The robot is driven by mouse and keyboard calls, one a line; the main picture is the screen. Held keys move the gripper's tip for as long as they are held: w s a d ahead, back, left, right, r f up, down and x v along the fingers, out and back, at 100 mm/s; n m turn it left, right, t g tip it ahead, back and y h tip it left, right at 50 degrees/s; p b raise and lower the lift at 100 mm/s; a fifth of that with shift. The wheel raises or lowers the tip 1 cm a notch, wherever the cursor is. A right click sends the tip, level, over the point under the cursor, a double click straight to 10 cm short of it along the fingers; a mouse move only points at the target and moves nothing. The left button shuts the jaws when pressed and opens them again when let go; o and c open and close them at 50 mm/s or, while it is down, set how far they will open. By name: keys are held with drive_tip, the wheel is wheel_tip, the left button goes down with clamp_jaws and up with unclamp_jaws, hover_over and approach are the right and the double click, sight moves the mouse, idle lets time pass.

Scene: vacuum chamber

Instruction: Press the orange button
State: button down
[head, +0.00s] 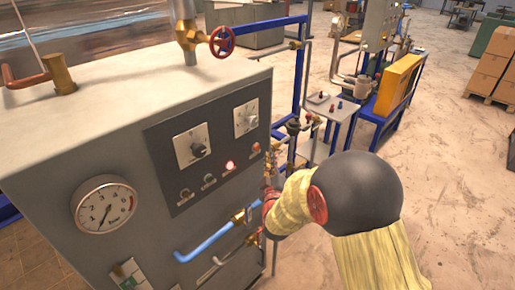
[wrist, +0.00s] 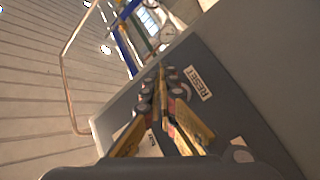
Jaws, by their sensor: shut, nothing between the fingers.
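The grey machine cabinet carries a dark control panel (head: 165,150) in the head view, with a slanting row of small round buttons below two dials. One button (head: 229,166) glows red-white, and a small orange-red one (head: 256,147) is at the panel's right end. I cannot tell for certain which is the orange button. In the wrist view my gripper (wrist: 161,72) is shut and empty, its yellow-sided fingers over a dark panel (wrist: 225,125) with a RESET label (wrist: 199,83) just right of them. No orange button is clear there. In the head view my arm hides the fingertips.
A pressure gauge (head: 104,204) and blue pipe handle (head: 215,238) are on the cabinet front. A red valve wheel (head: 222,41) stands on top. Pipes and a blue frame (head: 305,70) rise behind. Open floor (head: 455,160) lies to the right.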

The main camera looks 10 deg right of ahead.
drive_tip(key=shift+w+a+b, duration=0.3)
drive_tip(key=shift+w+a, duration=0.35)
drive_tip(key=shift+w, duration=0.3)
drive_tip(key=shift+w+a, duration=0.1)
idle(0.8)
drive_tip(key=shift+w+a+b, duration=0.15)
drive_tip(key=shift+w+b, duration=0.1)
drive_tip(key=shift+b, duration=0.05)
drive_tip(key=shift+w+a, duration=0.3)
drive_tip(key=shift+w, duration=0.05)
idle(0.9)
drive_tip(key=shift+s+d+b, duration=0.45)
drive_tip(key=shift+s+d, duration=0.05)
drive_tip(key=shift+s, duration=0.2)
drive_tip(key=s+d, duration=0.1)
drive_tip(key=s, duration=0.1)
drive_tip(key=s+d+b, duration=0.1)
drive_tip(key=s+d, duration=0.1)
idle(0.7)
